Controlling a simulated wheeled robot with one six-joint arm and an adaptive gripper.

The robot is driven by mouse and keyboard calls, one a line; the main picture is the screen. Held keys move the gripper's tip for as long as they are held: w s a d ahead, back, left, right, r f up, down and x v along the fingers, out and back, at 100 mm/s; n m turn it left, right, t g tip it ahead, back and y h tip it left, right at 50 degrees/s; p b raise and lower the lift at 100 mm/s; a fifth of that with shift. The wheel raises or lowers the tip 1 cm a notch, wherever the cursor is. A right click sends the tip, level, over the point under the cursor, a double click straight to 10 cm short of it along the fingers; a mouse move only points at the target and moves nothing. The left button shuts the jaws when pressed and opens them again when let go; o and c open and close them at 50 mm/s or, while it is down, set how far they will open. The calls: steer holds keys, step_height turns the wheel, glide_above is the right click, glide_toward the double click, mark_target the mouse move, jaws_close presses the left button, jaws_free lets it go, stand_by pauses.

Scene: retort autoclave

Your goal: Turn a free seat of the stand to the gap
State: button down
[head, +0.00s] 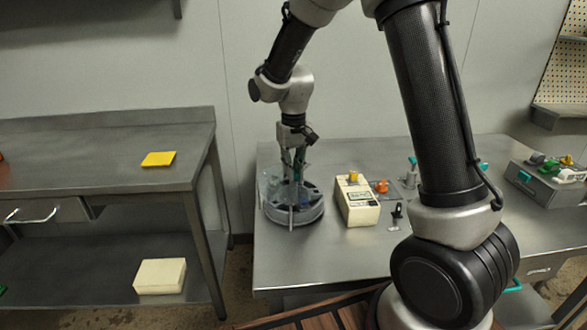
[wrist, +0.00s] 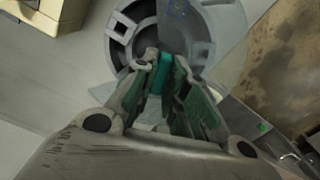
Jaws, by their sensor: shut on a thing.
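The stand (head: 302,216) is a round grey carousel on the left part of the steel bench, with dark openings around its top. Its grey ring and openings also show in the wrist view (wrist: 121,28). A clear, see-through guard (head: 268,182) stands around part of it. My gripper (head: 293,176) points down over the stand. In the wrist view my gripper (wrist: 163,75) is shut on a teal piece (wrist: 163,70) at the stand, which looks like its handle. The fingers hide part of the stand, and I cannot tell which seat faces the gap.
A cream instrument box (head: 357,203) with a yellow knob stands close right of the stand. An orange piece (head: 381,187) and a small black item (head: 397,214) lie beyond it. A grey box with coloured parts (head: 550,182) is far right. A separate table (head: 100,170) is left.

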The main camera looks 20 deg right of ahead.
steer(key=shift+w, duration=0.1)
steer(key=c, duration=1.4)
jaws_free()
steer(key=shift+c, duration=0.2)
step_height(320, 180, up, 12)
steer(key=s+d+r+t, duration=0.1)
steer(key=s+d+r, duration=0.1)
steer(key=s+d, duration=0.3)
steer(key=s+d+r+m+t, duration=0.1)
steer(key=s+d, duration=0.4)
steer(key=s, duration=0.8)
steer(key=s+d+r+t, duration=0.2)
steer(key=s+d+r, duration=0.1)
steer(key=s, duration=0.6)
steer(key=shift+d, duration=0.9)
